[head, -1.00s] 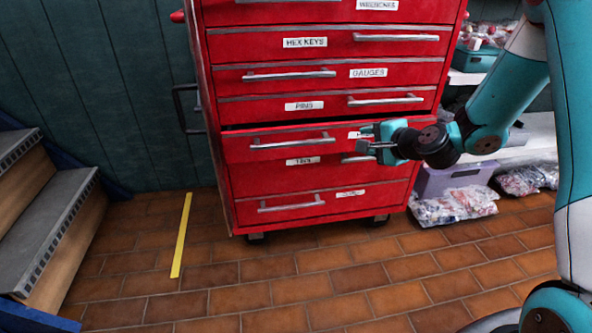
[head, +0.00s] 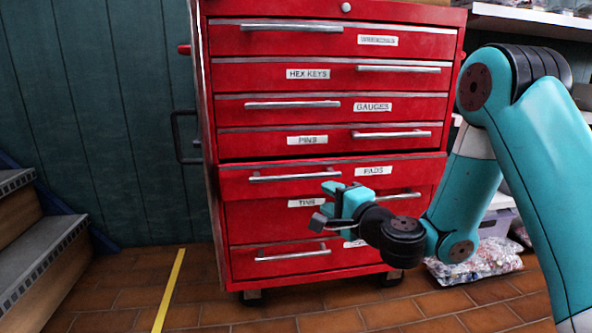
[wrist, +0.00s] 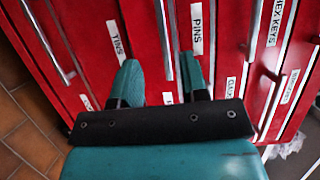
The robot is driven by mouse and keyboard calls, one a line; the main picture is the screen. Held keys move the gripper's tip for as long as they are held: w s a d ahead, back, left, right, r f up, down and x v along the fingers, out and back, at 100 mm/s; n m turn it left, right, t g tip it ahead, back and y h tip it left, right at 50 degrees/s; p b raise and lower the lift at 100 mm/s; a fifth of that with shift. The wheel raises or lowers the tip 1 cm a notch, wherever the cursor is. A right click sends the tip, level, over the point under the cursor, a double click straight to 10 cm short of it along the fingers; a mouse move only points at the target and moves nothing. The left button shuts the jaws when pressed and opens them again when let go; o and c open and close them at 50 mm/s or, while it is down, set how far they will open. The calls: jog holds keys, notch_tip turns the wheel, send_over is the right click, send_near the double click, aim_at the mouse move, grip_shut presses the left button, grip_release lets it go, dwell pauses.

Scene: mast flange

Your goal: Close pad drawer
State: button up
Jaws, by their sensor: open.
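The pad drawer (head: 345,181) is the red drawer labelled PADS in the cabinet. In the head view it stands slightly out, with a dark gap above its front. Its silver bar handle (head: 295,176) is on the left half and the label on the right. My gripper (head: 323,205) is open and empty, in front of the cabinet near the lower edge of this drawer and the TINS drawer (head: 262,222). In the wrist view my open fingers (wrist: 160,80) point at the drawer fronts, with a bar handle (wrist: 163,35) beyond the gap between them. Contact cannot be told.
The red cabinet (head: 212,130) stands on casters, with other drawers such as PINS (head: 270,142) looking shut. Grey steps (head: 45,250) are at the left. A yellow strip (head: 168,290) lies on the tiled floor. Bagged goods (head: 470,274) lie at the right.

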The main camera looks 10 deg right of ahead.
aim_at(298, 178)
jog(key=p+x, duration=1.1)
jog(key=p, duration=0.2)
jog(key=shift+w+a+r, duration=0.1)
jog(key=shift+w+a, duration=0.1)
jog(key=shift+w, duration=0.15)
jog(key=shift+p+x, duration=0.35)
jog(key=shift+x, duration=0.6)
jog(key=shift+d, duration=0.1)
